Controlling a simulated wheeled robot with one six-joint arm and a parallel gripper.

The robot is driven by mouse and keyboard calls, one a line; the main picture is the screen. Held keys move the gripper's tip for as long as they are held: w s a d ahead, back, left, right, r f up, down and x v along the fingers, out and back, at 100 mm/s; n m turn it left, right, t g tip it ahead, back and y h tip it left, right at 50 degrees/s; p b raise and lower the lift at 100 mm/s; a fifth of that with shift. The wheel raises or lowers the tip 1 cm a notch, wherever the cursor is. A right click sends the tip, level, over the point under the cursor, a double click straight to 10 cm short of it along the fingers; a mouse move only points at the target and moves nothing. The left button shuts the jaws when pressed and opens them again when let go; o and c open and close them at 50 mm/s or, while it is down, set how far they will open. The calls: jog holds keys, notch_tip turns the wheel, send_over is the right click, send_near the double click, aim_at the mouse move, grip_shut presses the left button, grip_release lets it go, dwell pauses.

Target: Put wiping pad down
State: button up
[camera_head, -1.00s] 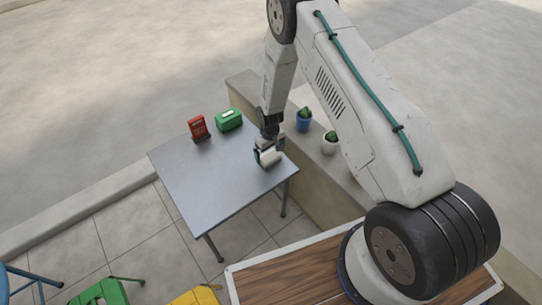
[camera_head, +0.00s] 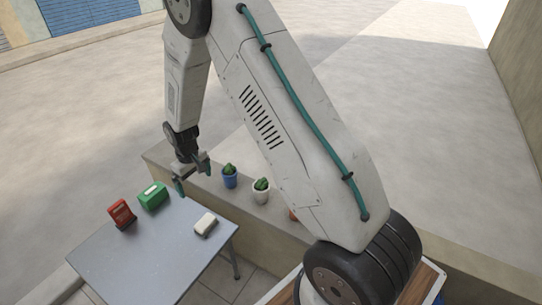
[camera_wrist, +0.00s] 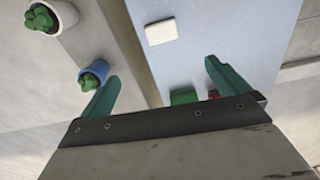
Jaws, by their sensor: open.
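The wiping pad (camera_head: 205,224) is a small whitish block. It lies flat on the grey table (camera_head: 150,255) near its right edge. My gripper (camera_head: 192,184) is open and empty, raised above the table's far edge and apart from the pad. In the wrist view its two teal fingers (camera_wrist: 165,85) are spread wide with nothing between them in their grasp.
A green box (camera_head: 153,196) and a red card-like object (camera_head: 121,214) stand at the table's far left. A blue pot (camera_head: 230,180) and a white pot (camera_head: 261,196) with green plants stand on the ledge (camera_head: 275,222) to the right. The table's near part is clear.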

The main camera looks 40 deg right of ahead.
jog(key=s+d+r, duration=0.1)
jog(key=s+r, duration=0.4)
jog(key=r, duration=0.3)
jog(key=s+r+m, duration=0.1)
jog(key=s+r, duration=0.4)
jog(key=r, duration=0.4)
jog(key=s+d+r, duration=0.1)
jog(key=s+r, duration=0.3)
jog(key=r, duration=0.4)
jog(key=s+r+m, duration=0.1)
jog(key=s+r, duration=0.3)
jog(key=s, duration=0.7)
jog(key=s+r+m+t, duration=0.1)
jog(key=s+r, duration=0.3)
jog(key=s, duration=0.8)
jog(key=shift+s+d+r, duration=0.2)
jog(key=shift+s+d, duration=0.05)
jog(key=shift+d, duration=0.2)
